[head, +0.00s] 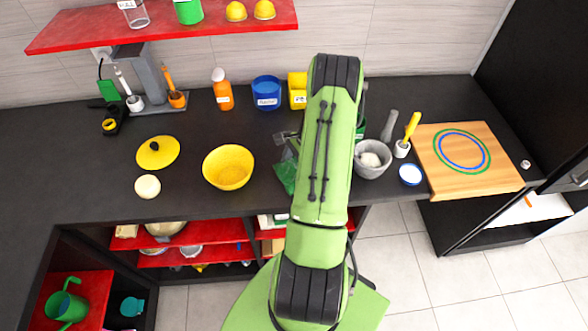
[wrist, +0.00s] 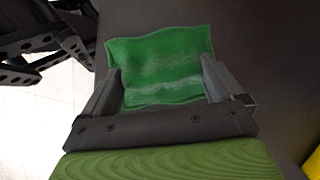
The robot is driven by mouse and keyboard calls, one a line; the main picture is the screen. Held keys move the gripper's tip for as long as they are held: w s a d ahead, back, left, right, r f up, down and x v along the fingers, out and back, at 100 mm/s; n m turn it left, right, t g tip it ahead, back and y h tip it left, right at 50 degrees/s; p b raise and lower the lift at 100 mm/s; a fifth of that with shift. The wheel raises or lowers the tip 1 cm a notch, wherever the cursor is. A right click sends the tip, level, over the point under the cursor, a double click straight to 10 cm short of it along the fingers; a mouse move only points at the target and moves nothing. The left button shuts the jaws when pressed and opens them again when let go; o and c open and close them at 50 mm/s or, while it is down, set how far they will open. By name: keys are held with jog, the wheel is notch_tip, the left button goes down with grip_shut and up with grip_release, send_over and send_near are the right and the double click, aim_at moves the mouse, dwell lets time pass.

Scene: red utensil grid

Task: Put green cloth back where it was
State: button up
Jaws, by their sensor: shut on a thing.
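The green cloth (head: 286,177) shows in the head view just left of my arm, over the dark counter near its front edge. Part of it is hidden by the arm. In the wrist view the cloth (wrist: 160,62) is spread between and beyond the two fingers, with a wavy far edge and pale creases. My gripper (wrist: 160,78) is shut on the cloth. In the head view my gripper (head: 287,142) is mostly hidden behind the arm. Whether the cloth touches the counter is unclear.
A yellow bowl (head: 228,167) stands left of the cloth. A grey mortar (head: 371,159) and a wooden board (head: 463,178) are to the right. A blue container (head: 266,93) stands behind. Red shelves (head: 207,237) lie below the counter.

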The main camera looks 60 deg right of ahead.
jog(key=shift+f, duration=0.85)
jog(key=shift+f, duration=0.2)
jog(key=o, duration=1)
jog(key=shift+o, duration=0.2)
